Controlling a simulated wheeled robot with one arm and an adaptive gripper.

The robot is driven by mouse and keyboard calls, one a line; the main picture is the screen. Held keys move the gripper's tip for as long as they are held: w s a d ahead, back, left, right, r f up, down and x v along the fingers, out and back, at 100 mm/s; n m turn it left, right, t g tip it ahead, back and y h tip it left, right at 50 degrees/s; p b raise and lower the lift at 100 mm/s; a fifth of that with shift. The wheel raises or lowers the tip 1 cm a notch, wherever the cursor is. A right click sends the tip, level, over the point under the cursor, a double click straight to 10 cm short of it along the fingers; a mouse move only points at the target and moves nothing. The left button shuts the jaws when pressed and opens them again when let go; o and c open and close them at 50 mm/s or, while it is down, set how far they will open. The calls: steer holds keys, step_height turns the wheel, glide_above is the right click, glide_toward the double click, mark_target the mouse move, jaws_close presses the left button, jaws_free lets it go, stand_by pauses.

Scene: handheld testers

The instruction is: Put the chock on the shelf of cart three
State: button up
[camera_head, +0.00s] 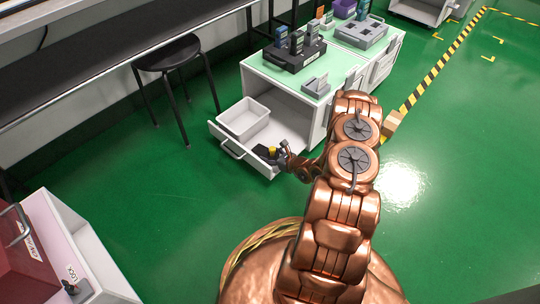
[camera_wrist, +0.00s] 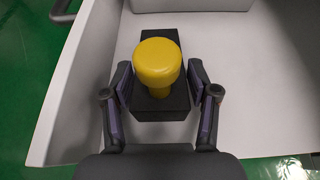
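A black block with a yellow mushroom-shaped knob (camera_wrist: 157,62) stands upright in an open white drawer; the head view shows its small yellow top (camera_head: 272,149). I cannot tell for sure that this is the chock. My gripper (camera_wrist: 160,98) is over the drawer with one finger on each side of the block. The fingers are apart, with narrow gaps seeming to show beside the block. In the head view my gripper (camera_head: 284,156) is at the drawer's front right corner. A tan block (camera_head: 392,123) shows beside my arm, partly hidden. No cart is readably marked three.
The open drawer (camera_head: 228,146) also holds a white bin (camera_head: 243,119). Its walls are close to my gripper. The pale green bench top (camera_head: 260,70) above carries testers. A black stool (camera_head: 167,54) stands left. A red and white unit (camera_head: 92,262) is at lower left. Green floor is clear at right.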

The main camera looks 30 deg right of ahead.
steer(key=shift+o, duration=0.9)
